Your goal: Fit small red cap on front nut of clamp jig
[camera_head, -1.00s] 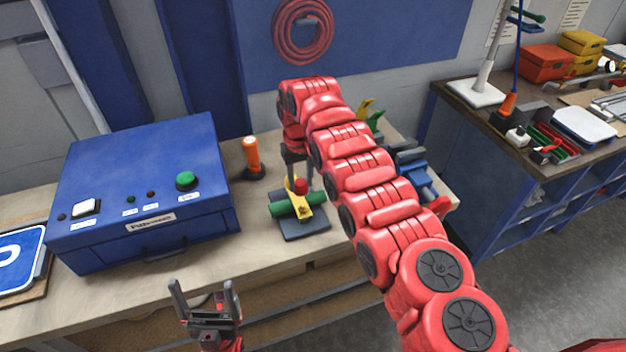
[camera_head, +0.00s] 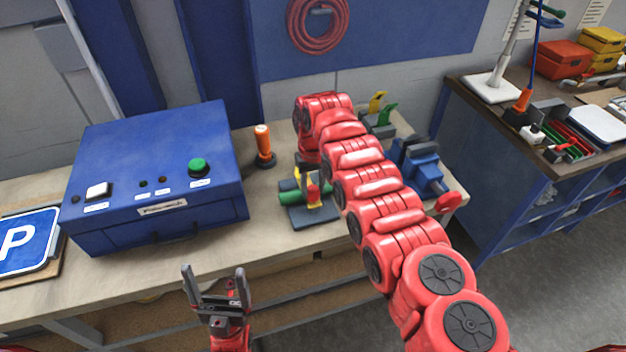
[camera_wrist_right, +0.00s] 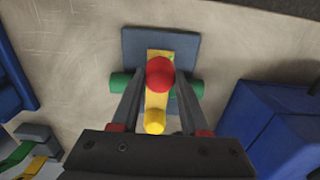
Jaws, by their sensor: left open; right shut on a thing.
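The clamp jig (camera_head: 312,217) stands on the bench, with a dark base plate (camera_wrist_right: 134,48), a green cylinder (camera_wrist_right: 121,83) lying across it and a yellow clamp bar (camera_wrist_right: 157,99) over the cylinder. A yellow knob (camera_wrist_right: 154,122) shows on the bar in the wrist view. My right gripper (camera_wrist_right: 160,80) is over the jig, its fingers closed on both sides of the small red cap (camera_wrist_right: 160,72). The cap (camera_head: 313,193) appears at the front of the bar; the nut is hidden, and seating cannot be told. My left gripper (camera_head: 214,272) is open and empty before the bench.
A blue vise (camera_head: 418,168) and yellow and green clamps (camera_head: 380,115) are to the right. A parking sign (camera_head: 25,245) lies at far left.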

